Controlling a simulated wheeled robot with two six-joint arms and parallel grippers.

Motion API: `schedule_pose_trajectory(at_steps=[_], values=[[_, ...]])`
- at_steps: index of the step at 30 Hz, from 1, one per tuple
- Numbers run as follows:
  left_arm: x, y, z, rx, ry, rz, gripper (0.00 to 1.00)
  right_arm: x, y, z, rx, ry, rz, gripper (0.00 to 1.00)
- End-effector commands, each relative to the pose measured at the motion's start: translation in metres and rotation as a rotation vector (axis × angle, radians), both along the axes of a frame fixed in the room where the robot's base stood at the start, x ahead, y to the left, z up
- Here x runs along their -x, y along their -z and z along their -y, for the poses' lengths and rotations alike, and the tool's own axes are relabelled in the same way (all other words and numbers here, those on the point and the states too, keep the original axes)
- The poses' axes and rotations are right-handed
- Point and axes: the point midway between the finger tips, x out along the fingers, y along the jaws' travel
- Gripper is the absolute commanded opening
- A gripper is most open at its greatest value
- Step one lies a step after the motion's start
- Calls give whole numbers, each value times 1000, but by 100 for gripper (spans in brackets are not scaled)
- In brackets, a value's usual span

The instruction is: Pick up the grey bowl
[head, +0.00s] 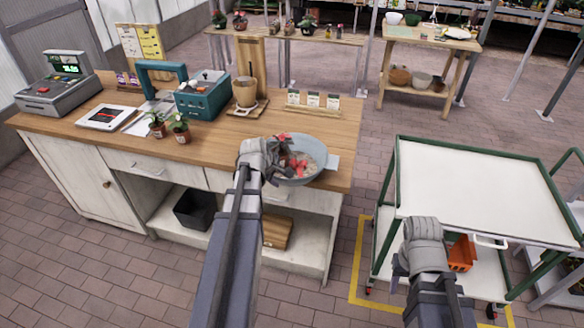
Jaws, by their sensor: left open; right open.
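The grey bowl (314,148) sits near the right end of the wooden counter (225,155). It holds small red and pale pieces that I cannot make out clearly. My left gripper (282,150) is open at the left side of the bowl, with its wrist covering part of the rim. I cannot tell whether a finger touches the bowl. My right gripper (430,262) is open and empty, in front of the white-topped cart (470,185). Its fingers are mostly hidden behind its wrist.
Two small potted plants (179,128), a teal toolbox (203,95), a brown pot (246,92) and seed packets (313,99) stand on the counter. A cash register (58,85) is at far left. An orange item (461,253) is on the cart's lower shelf. Brick floor lies between counter and cart.

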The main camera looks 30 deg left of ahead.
Motion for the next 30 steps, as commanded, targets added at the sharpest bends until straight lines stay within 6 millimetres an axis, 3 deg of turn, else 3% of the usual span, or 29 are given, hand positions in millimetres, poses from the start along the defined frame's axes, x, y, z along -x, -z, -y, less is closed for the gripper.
schedule_pose_trajectory(at_steps=[8, 19, 27, 30], values=[[-4, 9, -2, 0, 1, 0, 45, 0, 9, 0, 0, 0, 0, 45], [-24, 48, -10, -1, 2, 0, 45, 0, 48, 0, 0, 0, 0, 45], [-26, 47, -10, 0, 1, 0, 45, 0, 47, 0, 0, 0, 0, 45], [-26, 47, -10, 0, 1, 0, 36, 0, 47, 0, 0, 0, 0, 45]])
